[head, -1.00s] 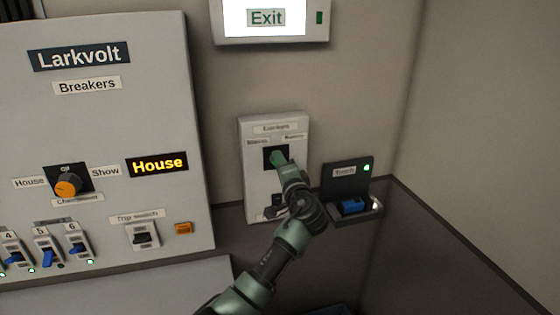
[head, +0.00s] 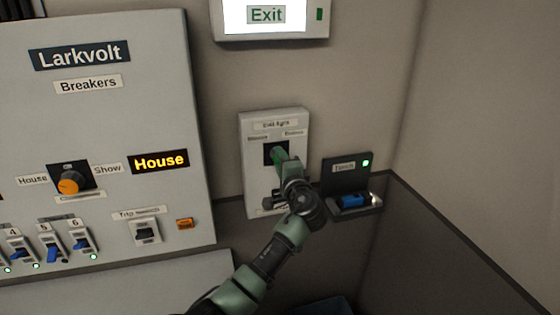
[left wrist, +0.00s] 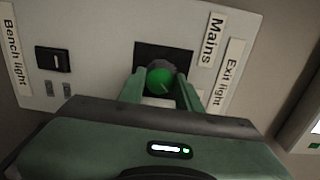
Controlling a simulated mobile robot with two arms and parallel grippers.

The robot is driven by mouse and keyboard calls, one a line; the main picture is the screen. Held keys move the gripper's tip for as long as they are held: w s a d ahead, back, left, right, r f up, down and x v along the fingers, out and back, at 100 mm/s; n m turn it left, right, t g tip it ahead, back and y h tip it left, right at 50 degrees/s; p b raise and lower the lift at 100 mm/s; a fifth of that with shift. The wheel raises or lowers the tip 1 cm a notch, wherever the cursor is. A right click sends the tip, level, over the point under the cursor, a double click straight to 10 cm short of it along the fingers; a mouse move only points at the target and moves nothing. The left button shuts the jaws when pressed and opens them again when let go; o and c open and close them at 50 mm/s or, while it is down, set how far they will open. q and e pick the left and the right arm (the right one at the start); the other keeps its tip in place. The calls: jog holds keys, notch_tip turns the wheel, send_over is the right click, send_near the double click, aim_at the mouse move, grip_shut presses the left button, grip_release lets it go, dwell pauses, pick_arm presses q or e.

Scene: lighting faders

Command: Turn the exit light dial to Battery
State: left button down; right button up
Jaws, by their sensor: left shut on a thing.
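The exit light dial (left wrist: 160,80) is a round green knob on a black square plate in the left wrist view. It sits on a white wall box (head: 259,190) in the middle of the head view. My left gripper (head: 279,156) is shut on the dial, with one finger on each side of it in the left wrist view. A "Mains" label (left wrist: 211,40) and an "Exit light" label (left wrist: 230,75) show beside the dial there. The gripper hides the dial in the head view. I cannot tell which label the dial points to. My right gripper is out of view.
A black bench light switch (left wrist: 53,60) is on the same box. A torch (head: 354,201) lies in a dark holder (head: 347,166) close right of my gripper. The breaker panel (head: 110,135) stands to the left, and a lit Exit sign (head: 270,18) hangs above.

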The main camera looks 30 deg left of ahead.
pick_arm(q)
jog(key=c, duration=1)
grip_release()
jog(key=shift+o, duration=0.2)
jog(key=shift+d, duration=0.1)
jog(key=b+v, duration=0.3)
jog(key=v, duration=0.4)
jog(key=shift+s+d, duration=0.25)
